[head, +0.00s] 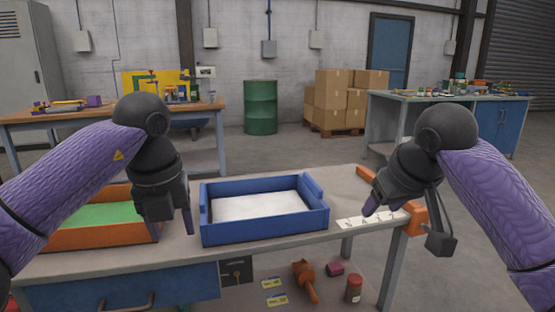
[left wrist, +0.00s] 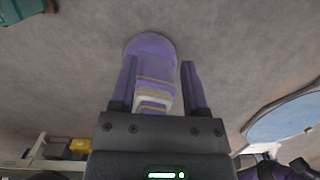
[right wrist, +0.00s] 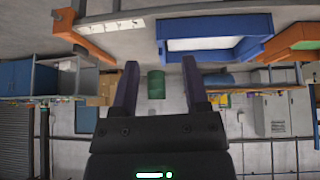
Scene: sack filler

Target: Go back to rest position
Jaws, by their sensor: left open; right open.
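My left gripper (head: 180,218) hangs over the table between the orange tray and the blue tray, pointing down. In the left wrist view its two fingers (left wrist: 161,85) stand apart with nothing gripped. My right gripper (head: 370,207) is above the right end of the table, to the right of the blue tray, by the white lettered strip. In the right wrist view its fingers (right wrist: 160,85) stand apart and the gap between them is empty.
The worktable (head: 300,249) bears a blue tray (head: 265,228) with white contents, an orange tray (head: 105,237) with a green inside, a lettered strip (head: 373,219) and an orange edge piece (head: 417,216). An orange tool (head: 304,279) and a red jar (head: 354,288) are below.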

